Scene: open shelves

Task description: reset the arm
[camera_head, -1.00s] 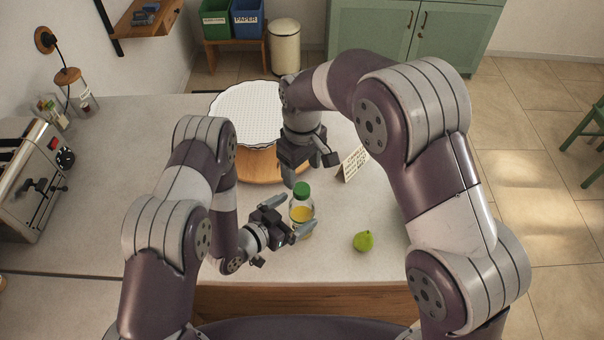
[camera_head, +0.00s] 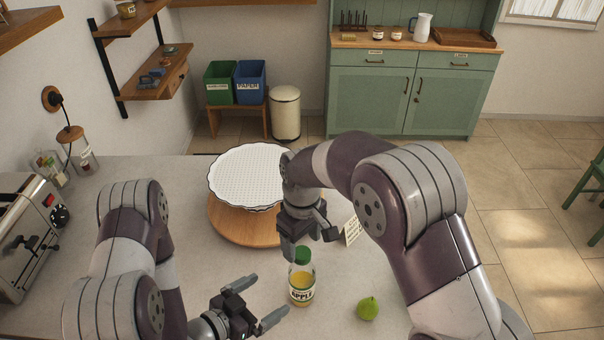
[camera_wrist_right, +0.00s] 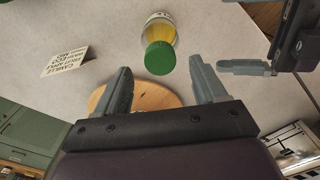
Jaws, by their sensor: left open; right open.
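My left gripper (camera_head: 262,302) is open and empty at the lower middle of the head view, just left of a juice bottle. My right gripper (camera_head: 297,248) points down over the counter, behind the bottle in the head view. In the right wrist view its two fingers (camera_wrist_right: 164,92) stand apart with nothing between them. The bottle (camera_head: 302,287) stands upright, with a green cap, yellow juice and an "APPLE" label. In the right wrist view the bottle (camera_wrist_right: 160,40) is beyond the fingertips. One left-gripper finger (camera_wrist_right: 245,68) shows at the right there.
A green pear (camera_head: 368,308) lies right of the bottle. A white fluted dish (camera_head: 247,176) rests on a round wooden board (camera_head: 228,223). A toaster (camera_head: 28,235) is at the left. The counter's left middle is clear.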

